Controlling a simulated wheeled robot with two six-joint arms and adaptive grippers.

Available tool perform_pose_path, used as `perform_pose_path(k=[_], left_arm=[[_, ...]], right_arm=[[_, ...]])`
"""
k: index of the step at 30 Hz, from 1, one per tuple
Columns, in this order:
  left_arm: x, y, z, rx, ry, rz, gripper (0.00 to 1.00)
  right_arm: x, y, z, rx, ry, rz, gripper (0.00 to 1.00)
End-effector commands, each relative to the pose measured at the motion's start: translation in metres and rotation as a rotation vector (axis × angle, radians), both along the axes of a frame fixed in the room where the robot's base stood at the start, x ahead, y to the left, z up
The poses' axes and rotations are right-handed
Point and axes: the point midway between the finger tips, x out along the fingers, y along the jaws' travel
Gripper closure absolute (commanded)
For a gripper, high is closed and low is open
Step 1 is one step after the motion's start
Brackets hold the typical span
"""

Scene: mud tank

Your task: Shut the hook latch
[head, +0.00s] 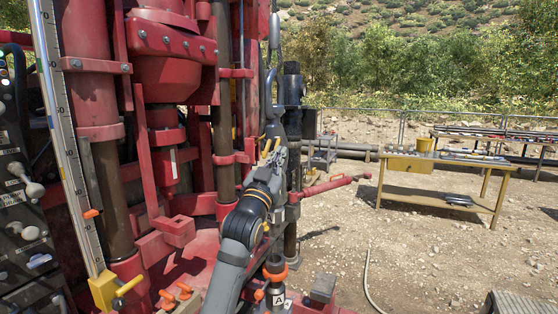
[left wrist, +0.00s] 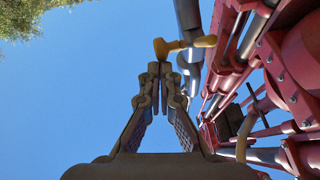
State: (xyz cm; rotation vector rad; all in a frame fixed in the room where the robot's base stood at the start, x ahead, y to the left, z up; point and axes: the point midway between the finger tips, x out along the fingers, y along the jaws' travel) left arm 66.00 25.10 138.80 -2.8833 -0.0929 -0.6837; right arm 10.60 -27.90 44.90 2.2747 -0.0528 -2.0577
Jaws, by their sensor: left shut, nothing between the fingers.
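A yellow lever with a rounded knob (left wrist: 185,45) shows in the left wrist view, just beyond my left fingertips (left wrist: 160,68). It joins a dark grey curved metal piece (left wrist: 190,72), which looks like the hook. In the head view, small yellow parts (head: 266,147) show at the tip of my left gripper (head: 272,156), in front of the grey hanging hook (head: 273,126). My left gripper is shut and empty, its tips close to the lever; I cannot tell whether they touch. The latch's own position is too small to tell. My right gripper is not in view.
The red drill rig (head: 165,60) fills the left, with a control panel (head: 20,200) at the edge. A red bar (head: 325,187) sticks out right of my arm. A yellow workbench (head: 440,190) stands on open gravel to the right.

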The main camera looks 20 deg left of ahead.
Motion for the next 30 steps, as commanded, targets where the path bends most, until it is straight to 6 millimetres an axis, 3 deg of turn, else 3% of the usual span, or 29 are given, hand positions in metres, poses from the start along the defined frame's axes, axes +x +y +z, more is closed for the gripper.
perform_pose_path(k=[1,7,30], left_arm=[[0.002,0.000,-0.016,-0.002,-0.040,0.000,1.00],[0.007,0.000,-0.018,-0.006,-0.170,0.000,1.00],[0.017,-0.001,-0.026,-0.007,-0.162,0.000,1.00]], right_arm=[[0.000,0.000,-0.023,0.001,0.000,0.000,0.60],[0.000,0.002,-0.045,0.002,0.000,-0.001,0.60],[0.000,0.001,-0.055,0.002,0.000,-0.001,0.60]])
